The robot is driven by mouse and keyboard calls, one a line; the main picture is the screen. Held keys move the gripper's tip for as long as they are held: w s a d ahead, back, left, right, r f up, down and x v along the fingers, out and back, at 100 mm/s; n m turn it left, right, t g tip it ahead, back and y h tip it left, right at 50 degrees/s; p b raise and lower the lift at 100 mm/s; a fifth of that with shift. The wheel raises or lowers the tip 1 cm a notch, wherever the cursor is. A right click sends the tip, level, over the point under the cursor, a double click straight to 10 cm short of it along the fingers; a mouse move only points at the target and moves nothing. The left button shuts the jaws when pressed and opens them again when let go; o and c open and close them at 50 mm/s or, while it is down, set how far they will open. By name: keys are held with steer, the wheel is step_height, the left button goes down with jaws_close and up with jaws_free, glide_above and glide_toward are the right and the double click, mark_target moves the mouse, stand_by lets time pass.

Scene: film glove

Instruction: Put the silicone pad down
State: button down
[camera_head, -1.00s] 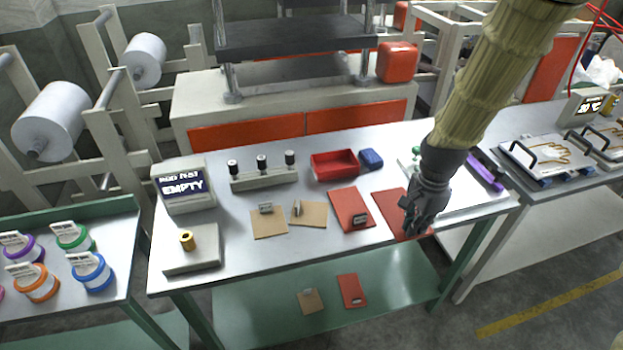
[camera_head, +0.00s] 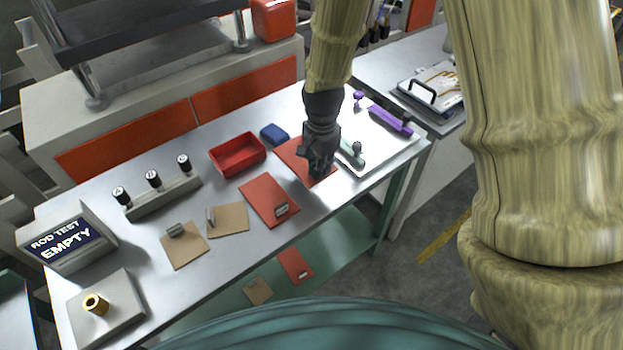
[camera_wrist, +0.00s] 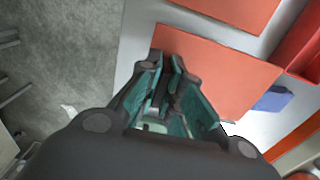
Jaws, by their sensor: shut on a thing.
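The silicone pad, a flat red-orange rectangle (camera_head: 293,153), is at the right part of the metal table, left of the white tray. In the wrist view the pad (camera_wrist: 225,85) spreads out beyond my fingertips. My gripper (camera_head: 318,172) points down at the pad's front right part and hides some of it. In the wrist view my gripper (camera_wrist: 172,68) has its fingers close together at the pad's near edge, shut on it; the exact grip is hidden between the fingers. I cannot tell whether the pad touches the table or is slightly above it.
A second red pad (camera_head: 259,193) with a grey metal piece lies to the left. Two tan pads (camera_head: 232,220) lie farther left. A red bin (camera_head: 238,155), a blue block (camera_head: 274,133) and a white tray (camera_head: 378,158) with green and purple items stand close by.

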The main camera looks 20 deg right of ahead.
mark_target(319, 193)
steer(key=shift+w+f, duration=0.15)
steer(key=shift+f, duration=0.5)
steer(key=shift+w+f, duration=0.15)
steer(key=shift+f, duration=0.45)
steer(key=shift+f+p, duration=0.3)
steer(key=shift+p, duration=0.05)
steer(key=shift+s+f, duration=0.15)
steer(key=shift+s, duration=0.05)
steer(key=shift+f+p, duration=0.65)
steer(key=shift+f, duration=1.5)
steer(key=c, duration=1.6)
jaws_free()
steer(key=shift+r, duration=0.1)
steer(key=shift+r+b, duration=1.85)
steer(key=shift+r, duration=4.1)
